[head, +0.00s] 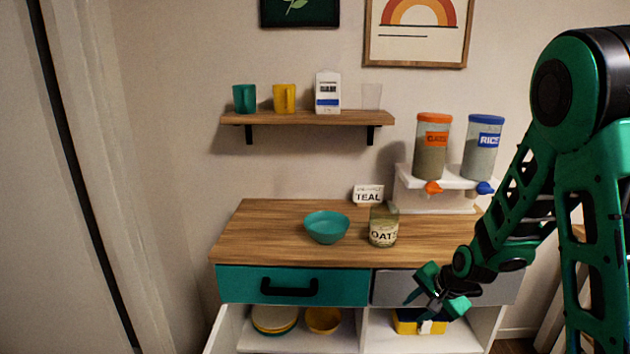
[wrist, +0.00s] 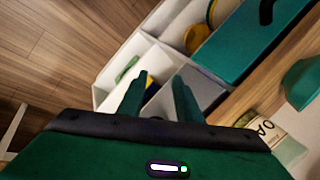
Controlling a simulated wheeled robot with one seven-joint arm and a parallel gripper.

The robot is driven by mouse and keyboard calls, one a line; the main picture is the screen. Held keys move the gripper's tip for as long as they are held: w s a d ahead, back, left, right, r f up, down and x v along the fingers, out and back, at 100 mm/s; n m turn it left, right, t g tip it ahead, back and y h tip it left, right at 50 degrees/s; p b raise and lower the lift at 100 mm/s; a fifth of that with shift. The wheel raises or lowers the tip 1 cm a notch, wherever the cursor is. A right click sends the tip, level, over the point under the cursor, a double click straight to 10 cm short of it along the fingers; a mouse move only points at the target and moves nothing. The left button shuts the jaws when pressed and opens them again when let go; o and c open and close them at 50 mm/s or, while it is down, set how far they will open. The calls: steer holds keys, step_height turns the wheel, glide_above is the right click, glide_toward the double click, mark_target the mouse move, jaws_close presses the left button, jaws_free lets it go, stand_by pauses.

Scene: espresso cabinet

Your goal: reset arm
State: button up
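My gripper (head: 437,297) is in front of the cabinet, near the grey right drawer (head: 388,288). Its two green fingers are spread apart with nothing between them. In the wrist view the open fingers (wrist: 160,100) point at the cabinet's lower right compartment. My arm reaches in from the right side of the head view. The cabinet top (head: 270,230) holds a teal bowl (head: 327,228) and a jar labelled OATS (head: 383,228), standing side by side.
The lower compartments hold stacked plates (head: 274,320), a yellow bowl (head: 323,319) and a yellow-and-blue item (head: 418,325). The teal drawer (head: 292,287) is shut. Two dispensers (head: 432,147) (head: 482,150) stand at the right. A shelf (head: 308,118) holds two mugs, a carton and a clear cup.

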steer(key=s+d+r+n+g+h, duration=0.1)
steer(key=s+d+r+n, duration=0.1)
steer(key=s+d+r, duration=0.5)
steer(key=s+d+r+n+g+h, duration=0.1)
steer(key=s+d+r+g, duration=0.2)
steer(key=s, duration=0.6)
steer(key=s+d+r, duration=0.2)
steer(key=s+r, duration=0.1)
steer(key=s, duration=0.6)
steer(key=s+d+r+n+g, duration=0.1)
steer(key=s+d+r, duration=0.1)
steer(key=s, duration=0.7)
steer(key=shift+d+r, duration=0.15)
steer(key=shift+r, duration=0.35)
steer(key=shift+w, duration=0.1)
steer(key=shift+w+f, duration=0.25)
steer(key=shift+w, duration=0.35)
